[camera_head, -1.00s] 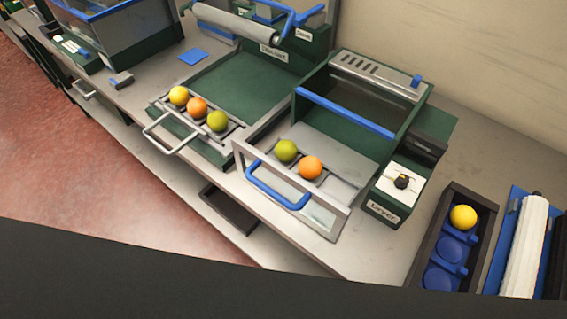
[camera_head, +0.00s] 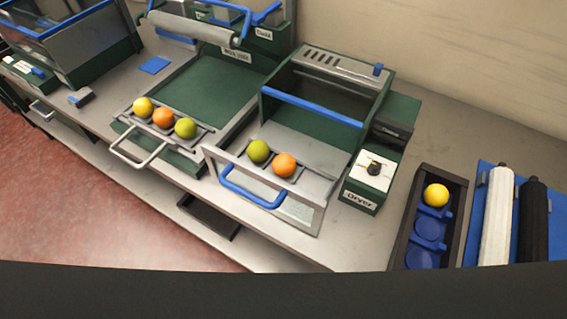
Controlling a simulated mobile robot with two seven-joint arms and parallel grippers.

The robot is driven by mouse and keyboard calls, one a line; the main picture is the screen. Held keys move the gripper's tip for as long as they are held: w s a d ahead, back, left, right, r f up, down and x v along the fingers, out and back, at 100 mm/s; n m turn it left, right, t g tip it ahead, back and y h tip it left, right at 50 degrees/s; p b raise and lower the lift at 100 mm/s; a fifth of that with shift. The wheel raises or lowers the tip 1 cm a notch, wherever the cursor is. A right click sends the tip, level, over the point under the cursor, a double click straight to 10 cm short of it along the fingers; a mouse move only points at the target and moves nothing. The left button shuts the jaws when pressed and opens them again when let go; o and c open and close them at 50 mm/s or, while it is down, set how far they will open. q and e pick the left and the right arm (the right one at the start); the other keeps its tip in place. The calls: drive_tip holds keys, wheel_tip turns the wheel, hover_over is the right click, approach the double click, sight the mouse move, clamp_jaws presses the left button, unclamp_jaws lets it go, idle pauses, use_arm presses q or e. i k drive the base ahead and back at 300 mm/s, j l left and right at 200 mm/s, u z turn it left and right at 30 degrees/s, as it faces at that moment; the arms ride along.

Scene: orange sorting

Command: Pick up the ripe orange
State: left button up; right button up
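In the head view an orange-coloured fruit (camera_head: 285,165) lies on the front slots of the dryer (camera_head: 325,155), with a green fruit (camera_head: 258,151) just left of it. A second orange-coloured fruit (camera_head: 163,117) sits in the drawer-like rack (camera_head: 205,131) of the left machine. It lies between a yellow fruit (camera_head: 143,107) and a green fruit (camera_head: 185,128). Another yellow fruit (camera_head: 436,195) sits in the top seat of a dark tray (camera_head: 456,220) at the right. Neither of my grippers is in view.
The dryer has a blue-handled front door (camera_head: 252,190) and a box with a dial (camera_head: 374,168). A blue board (camera_head: 482,205) with a white roller (camera_head: 497,215) and a black roller (camera_head: 531,220) lies at the far right. A dark band of unclear origin crosses the bottom.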

sight(284, 164)
drive_tip(key=j+z, duration=0.2)
drive_tip(key=j, duration=0.6)
drive_tip(key=j+z, duration=0.15)
drive_tip(key=j, duration=0.65)
drive_tip(key=k+j+z, duration=0.2)
drive_tip(key=j, duration=0.6)
drive_tip(key=z, duration=0.4)
drive_tip(key=k+l+u, duration=0.1)
drive_tip(key=u, duration=0.15)
drive_tip(key=i+j+u, duration=0.15)
